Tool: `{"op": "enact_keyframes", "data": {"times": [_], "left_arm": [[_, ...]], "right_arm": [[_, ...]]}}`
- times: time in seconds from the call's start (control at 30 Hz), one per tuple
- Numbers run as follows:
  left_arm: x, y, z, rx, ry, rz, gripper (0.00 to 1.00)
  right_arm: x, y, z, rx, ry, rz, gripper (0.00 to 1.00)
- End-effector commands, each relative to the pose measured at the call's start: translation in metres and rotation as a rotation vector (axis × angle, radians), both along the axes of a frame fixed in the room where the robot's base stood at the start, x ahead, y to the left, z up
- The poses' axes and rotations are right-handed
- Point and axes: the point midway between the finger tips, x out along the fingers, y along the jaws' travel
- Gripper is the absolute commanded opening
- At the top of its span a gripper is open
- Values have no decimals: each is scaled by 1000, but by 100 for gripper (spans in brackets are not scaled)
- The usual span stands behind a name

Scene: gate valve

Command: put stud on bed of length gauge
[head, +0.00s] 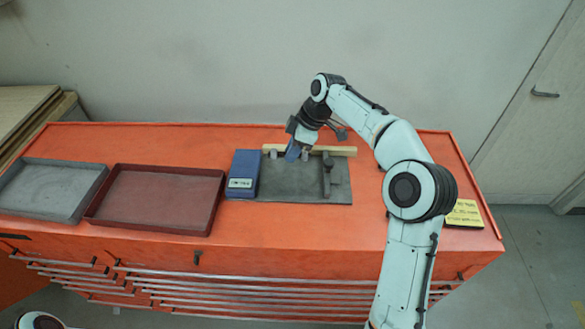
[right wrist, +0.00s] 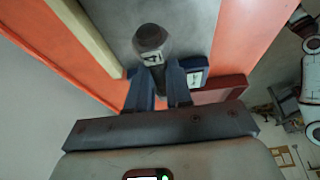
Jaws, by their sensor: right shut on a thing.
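The length gauge has a flat grey bed (head: 290,187), a blue block with a white display (head: 243,172) at its left end and a dark upright piece (head: 327,176) toward its right. My right gripper (head: 294,152) is over the back part of the bed, pointing down. In the right wrist view its blue fingers (right wrist: 158,88) are shut on the stud (right wrist: 150,42), a dark round piece with a white marked label. The stud is in front of the grey bed (right wrist: 190,25); I cannot tell whether it touches. My left gripper is out of view.
A pale strip (head: 340,151) runs along the bed's back edge. A small grey cylinder (head: 274,154) stands near it. A dark red tray (head: 155,198) and a grey tray (head: 50,188) are at left. A yellow-labelled block (head: 464,213) lies at right.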

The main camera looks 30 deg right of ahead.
Motion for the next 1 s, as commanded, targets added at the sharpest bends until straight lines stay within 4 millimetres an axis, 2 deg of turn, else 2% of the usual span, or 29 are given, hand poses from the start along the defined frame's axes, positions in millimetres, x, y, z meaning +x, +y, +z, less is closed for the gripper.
{"op": "enact_keyframes", "data": {"times": [0.03,0.23,0.4,0.5,0.97,1.0], "left_arm": [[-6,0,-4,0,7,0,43],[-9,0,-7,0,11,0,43],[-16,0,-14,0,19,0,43],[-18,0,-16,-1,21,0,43],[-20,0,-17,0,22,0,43],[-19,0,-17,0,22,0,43]], "right_arm": [[-2,0,-10,0,2,0,0],[-1,0,-24,1,-1,0,0],[-2,1,-56,2,3,-1,0],[-1,0,-67,1,0,-1,0],[0,0,-75,0,-1,0,0],[0,0,-75,0,0,0,33]]}}
